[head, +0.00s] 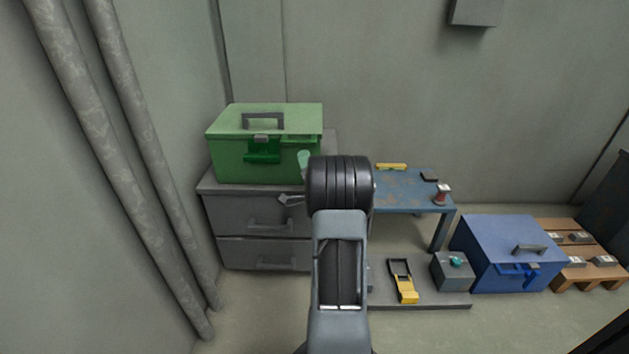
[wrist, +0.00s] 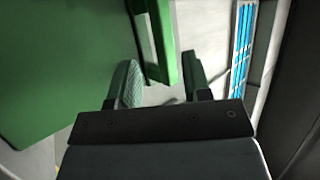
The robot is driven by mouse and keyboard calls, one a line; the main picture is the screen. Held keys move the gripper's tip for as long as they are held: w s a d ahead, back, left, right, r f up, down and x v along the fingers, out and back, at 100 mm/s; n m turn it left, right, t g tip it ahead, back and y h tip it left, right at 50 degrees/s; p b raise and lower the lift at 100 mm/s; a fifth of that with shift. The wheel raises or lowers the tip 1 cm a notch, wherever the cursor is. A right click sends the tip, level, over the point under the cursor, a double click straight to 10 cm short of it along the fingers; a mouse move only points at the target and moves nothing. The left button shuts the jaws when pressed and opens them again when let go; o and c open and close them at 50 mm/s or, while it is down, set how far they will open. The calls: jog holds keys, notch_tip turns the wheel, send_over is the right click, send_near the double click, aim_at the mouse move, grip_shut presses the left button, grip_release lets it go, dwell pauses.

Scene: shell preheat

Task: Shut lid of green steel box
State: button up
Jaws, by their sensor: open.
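The green steel box (head: 232,160) stands on the grey drawer cabinet at the left in the head view. Its lid (head: 225,122), with a dark handle on top, lies down over the body; I cannot tell whether it sits fully flush. A darker green latch (head: 262,151) shows on the front. My gripper (head: 303,165) is at the box's right front side, partly hidden by my arm. In the wrist view my gripper (wrist: 160,72) is open with nothing between its green fingers. A large green surface of the box (wrist: 60,60) fills the left, and a narrow green part stands just beyond the fingertips.
The grey drawer cabinet (head: 235,220) stands by the left wall, near two thick pipes (head: 150,150). A worn blue table (head: 405,190) is to the right. A blue box (head: 490,265), a grey box (head: 452,272) and a yellow-handled item (head: 407,290) are lower right.

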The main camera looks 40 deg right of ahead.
jog(key=v, duration=0.8)
jog(key=shift+s+f+p, duration=0.2)
jog(key=shift+f+p, duration=0.1)
jog(key=shift+p, duration=0.15)
